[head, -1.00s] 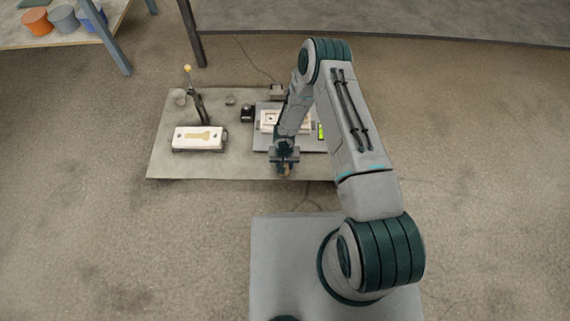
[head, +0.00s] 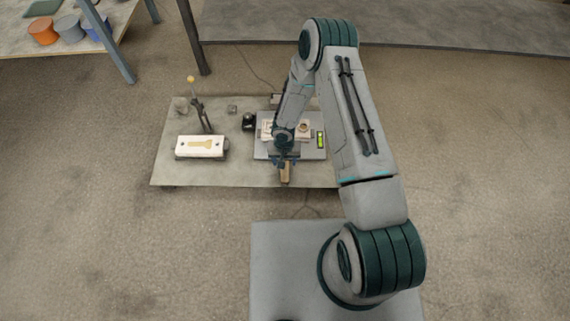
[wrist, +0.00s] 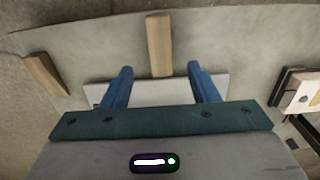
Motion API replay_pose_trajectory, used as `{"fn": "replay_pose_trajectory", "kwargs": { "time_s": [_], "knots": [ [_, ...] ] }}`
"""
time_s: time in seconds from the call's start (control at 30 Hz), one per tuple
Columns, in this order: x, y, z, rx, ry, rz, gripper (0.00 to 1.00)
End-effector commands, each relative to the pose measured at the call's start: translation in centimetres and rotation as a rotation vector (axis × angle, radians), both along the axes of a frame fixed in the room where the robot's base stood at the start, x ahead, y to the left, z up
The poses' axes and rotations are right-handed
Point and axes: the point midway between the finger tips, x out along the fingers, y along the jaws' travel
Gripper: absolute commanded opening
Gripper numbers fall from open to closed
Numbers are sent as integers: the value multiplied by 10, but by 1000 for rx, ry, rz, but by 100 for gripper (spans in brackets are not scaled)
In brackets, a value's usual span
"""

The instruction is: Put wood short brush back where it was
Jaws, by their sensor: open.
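A short wooden piece (head: 285,173), likely the brush, lies near the front edge of the table, just in front of my gripper (head: 285,161). In the wrist view this light wooden bar (wrist: 159,45) lies beyond and between the two blue fingertips, apart from them. My gripper (wrist: 160,80) is open, with nothing between its fingers. A second wooden piece (wrist: 45,75) lies at the left of the wrist view. Bristles are not visible, so I cannot tell for sure which piece is the short brush.
A grey plate (head: 262,151) with a pale mould and a green level (head: 320,139) lies under my arm. A white block with a key-shaped recess (head: 201,146) stands left, before a stand with a yellow knob (head: 191,79). A black object (head: 249,122) stands between.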

Motion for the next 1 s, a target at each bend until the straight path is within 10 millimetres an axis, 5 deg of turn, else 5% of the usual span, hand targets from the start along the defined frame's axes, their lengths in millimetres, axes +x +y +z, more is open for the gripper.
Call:
{"fn": "replay_pose_trajectory", "kwargs": {
  "time_s": [0.47,0.73,1.0],
  "knots": [
    [11,-9,45,-23,-21,4,54],
    [37,-56,156,-136,-89,18,54],
    [22,-103,269,-219,-107,10,54]
  ]
}}
